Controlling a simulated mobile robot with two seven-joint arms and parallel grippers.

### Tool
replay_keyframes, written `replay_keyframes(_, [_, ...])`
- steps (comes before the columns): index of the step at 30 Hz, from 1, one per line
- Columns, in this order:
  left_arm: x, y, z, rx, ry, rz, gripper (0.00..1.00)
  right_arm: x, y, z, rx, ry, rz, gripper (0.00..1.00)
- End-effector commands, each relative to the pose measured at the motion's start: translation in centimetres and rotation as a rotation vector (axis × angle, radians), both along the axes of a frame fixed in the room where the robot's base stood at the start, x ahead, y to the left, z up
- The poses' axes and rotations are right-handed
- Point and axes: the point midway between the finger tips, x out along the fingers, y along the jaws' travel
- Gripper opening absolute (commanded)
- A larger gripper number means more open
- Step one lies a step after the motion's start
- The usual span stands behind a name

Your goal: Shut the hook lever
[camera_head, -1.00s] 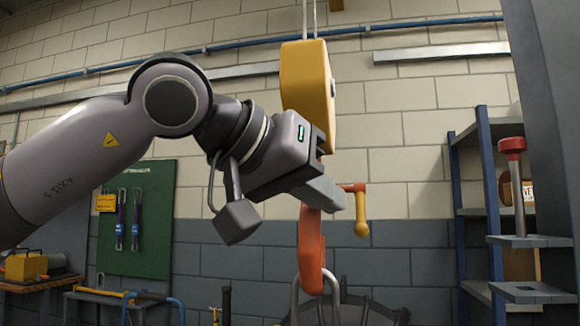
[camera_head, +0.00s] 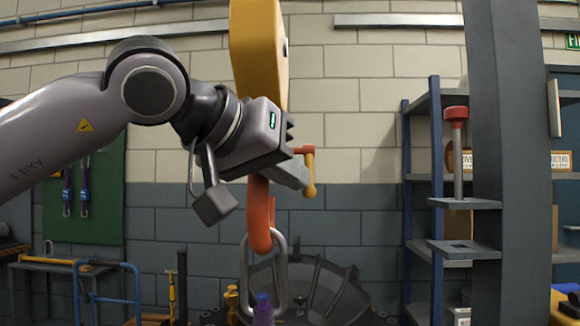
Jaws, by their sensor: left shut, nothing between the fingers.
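The crane hook hangs below a large yellow block (camera_head: 257,45). Its orange hook (camera_head: 260,225) shows under my left gripper, with a grey metal link (camera_head: 281,265) in its bend. The hook lever (camera_head: 309,160) sticks out to the right, with an orange arm and a yellow handle pointing down. My left gripper (camera_head: 296,177) is shut and empty, in front of the hook's upper part. Its fingertips overlap the lever's handle in the picture; I cannot tell whether they touch. The gripper hides the hook's neck and the lever's root. My right gripper is not in view.
A dark round casing (camera_head: 315,285) lies below the hook. A purple item (camera_head: 263,308) stands in front of it. A grey column (camera_head: 487,230) and a blue-framed shelf (camera_head: 407,200) are at the right. A blue rail frame (camera_head: 107,268) stands at lower left.

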Motion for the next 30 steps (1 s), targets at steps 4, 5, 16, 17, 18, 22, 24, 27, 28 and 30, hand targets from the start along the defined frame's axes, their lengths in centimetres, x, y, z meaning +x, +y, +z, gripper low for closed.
replay_keyframes(4, [0.0, 0.0, 0.0, 0.0, 0.0, 0.0, 0.0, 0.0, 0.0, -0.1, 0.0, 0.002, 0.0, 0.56])
replay_keyframes(5, [0.0, 0.0, 0.0, 0.0, 0.0, 0.0, 0.0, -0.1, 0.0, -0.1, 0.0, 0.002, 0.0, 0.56])
replay_keyframes(16, [0.0, 0.0, 1.5, 0.0, -0.001, 0.0, 0.0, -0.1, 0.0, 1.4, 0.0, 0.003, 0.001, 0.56])
replay_keyframes(17, [0.0, 0.0, 1.6, 0.0, 0.0, 0.0, 0.0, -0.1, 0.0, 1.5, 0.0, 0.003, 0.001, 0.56])
replay_keyframes(18, [0.0, 0.0, 1.7, 0.0, 0.0, 0.0, 0.0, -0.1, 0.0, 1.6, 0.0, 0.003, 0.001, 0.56])
replay_keyframes(22, [0.0, 0.0, 1.7, 0.0, 0.0, 0.0, 0.0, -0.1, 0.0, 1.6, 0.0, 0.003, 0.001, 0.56])
replay_keyframes(24, [0.0, 0.0, 1.6, 0.0, 0.0, 0.0, 0.0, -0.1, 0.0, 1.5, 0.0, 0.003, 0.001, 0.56])
replay_keyframes(27, [0.0, 0.0, 1.6, 0.0, -0.001, 0.0, 0.0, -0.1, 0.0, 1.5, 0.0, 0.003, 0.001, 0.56])
replay_keyframes(28, [0.0, 0.0, 1.6, 0.0, -0.001, 0.0, 0.0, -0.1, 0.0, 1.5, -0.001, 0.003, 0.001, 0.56])
replay_keyframes(30, [0.0, 0.0, 1.6, 0.0, -0.001, 0.0, 0.0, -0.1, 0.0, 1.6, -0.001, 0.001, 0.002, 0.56])
